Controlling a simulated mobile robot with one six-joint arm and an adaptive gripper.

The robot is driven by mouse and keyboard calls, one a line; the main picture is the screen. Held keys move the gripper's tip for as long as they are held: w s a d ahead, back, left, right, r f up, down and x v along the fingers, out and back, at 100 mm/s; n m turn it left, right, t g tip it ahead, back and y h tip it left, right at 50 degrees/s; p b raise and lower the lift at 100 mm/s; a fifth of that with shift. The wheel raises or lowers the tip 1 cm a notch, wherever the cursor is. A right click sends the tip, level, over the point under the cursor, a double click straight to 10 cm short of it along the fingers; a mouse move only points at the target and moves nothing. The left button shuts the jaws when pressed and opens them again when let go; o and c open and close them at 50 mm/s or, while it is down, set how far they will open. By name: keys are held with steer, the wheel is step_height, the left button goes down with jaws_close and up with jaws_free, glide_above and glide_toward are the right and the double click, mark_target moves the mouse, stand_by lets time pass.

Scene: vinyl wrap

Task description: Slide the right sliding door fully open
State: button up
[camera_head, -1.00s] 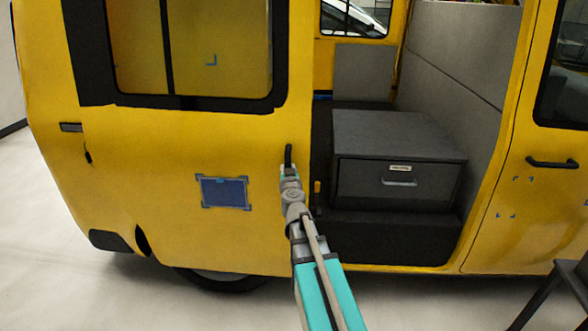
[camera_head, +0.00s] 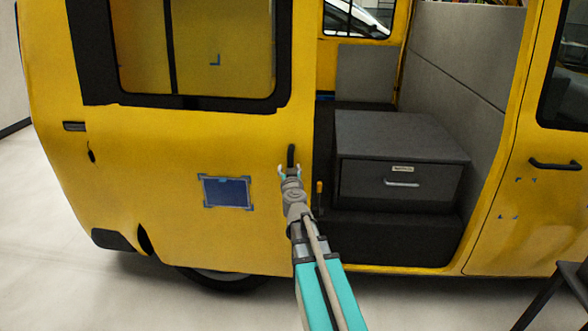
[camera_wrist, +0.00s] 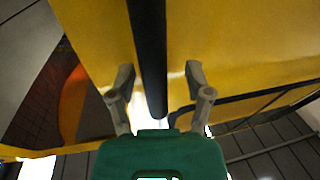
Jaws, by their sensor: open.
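The yellow sliding door (camera_head: 130,160) of the van stands to the left of a wide doorway, which is uncovered. Its upright black handle (camera_head: 291,155) is near the door's right edge. My gripper (camera_head: 291,170) is at the handle's lower part, with its fingers spread. In the wrist view the handle (camera_wrist: 148,45) runs down between the two open fingers of my gripper (camera_wrist: 160,82), with gaps on both sides. The door's far left end overlaps the van's rear side.
A dark grey drawer box (camera_head: 400,150) sits inside the doorway. A yellow front door (camera_head: 535,200) with a black handle is at right. A dark chair (camera_head: 565,280) stands at lower right. Pale floor (camera_head: 100,290) is clear at lower left.

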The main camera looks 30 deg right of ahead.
steer(key=v, duration=0.7)
steer(key=shift+s, duration=0.15)
stand_by(0.5)
